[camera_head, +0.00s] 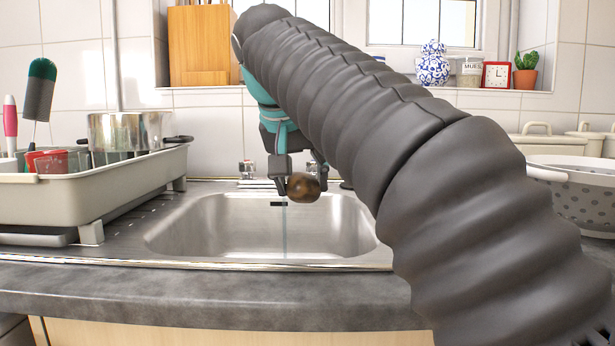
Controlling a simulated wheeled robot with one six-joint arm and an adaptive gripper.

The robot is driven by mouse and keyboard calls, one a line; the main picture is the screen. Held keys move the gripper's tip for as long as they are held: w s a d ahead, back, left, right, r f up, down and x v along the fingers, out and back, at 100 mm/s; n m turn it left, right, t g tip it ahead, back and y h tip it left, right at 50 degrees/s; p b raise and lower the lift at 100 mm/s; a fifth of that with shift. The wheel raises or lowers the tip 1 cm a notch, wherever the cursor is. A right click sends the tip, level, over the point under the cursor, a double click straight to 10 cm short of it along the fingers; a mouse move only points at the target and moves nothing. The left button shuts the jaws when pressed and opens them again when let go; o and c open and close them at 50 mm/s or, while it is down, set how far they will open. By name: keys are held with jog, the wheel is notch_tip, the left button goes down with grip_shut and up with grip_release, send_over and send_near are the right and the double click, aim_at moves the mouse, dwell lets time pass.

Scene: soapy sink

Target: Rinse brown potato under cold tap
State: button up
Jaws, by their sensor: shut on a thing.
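My gripper (302,181) is shut on the brown potato (303,188) and holds it above the sink basin (190,229), near its back edge. A thin stream of water (284,232) runs down into the basin just below and left of the potato. Two tap handles show behind the sink; the left one (247,169) is clear of my gripper. The tap's spout is hidden behind my gripper, and I cannot tell which tap is the cold one. My arm covers the right side of the sink.
A dish rack (110,190) with a metal pot (131,131) and cups stands on the left. A white spotted colander (575,190) is on the right. The windowsill behind holds a blue-and-white jar (433,66), a red clock (496,75) and a cactus (526,72).

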jog(key=w+a+f+p, duration=0.1)
jog(key=w+a+p, duration=0.2)
jog(key=w, duration=0.5)
jog(key=shift+a+f+p, duration=0.35)
jog(key=shift+a, duration=0.05)
dwell(0.4)
jog(key=shift+w+d, duration=0.1)
jog(key=shift+w+d, duration=0.2)
jog(key=shift+d, duration=0.2)
jog(key=shift+s+a, duration=0.1)
jog(key=shift+a, duration=0.1)
dwell(0.4)
jog(key=shift+s+a+p, duration=0.2)
jog(key=shift+a+p, duration=0.15)
jog(key=shift+p, duration=0.05)
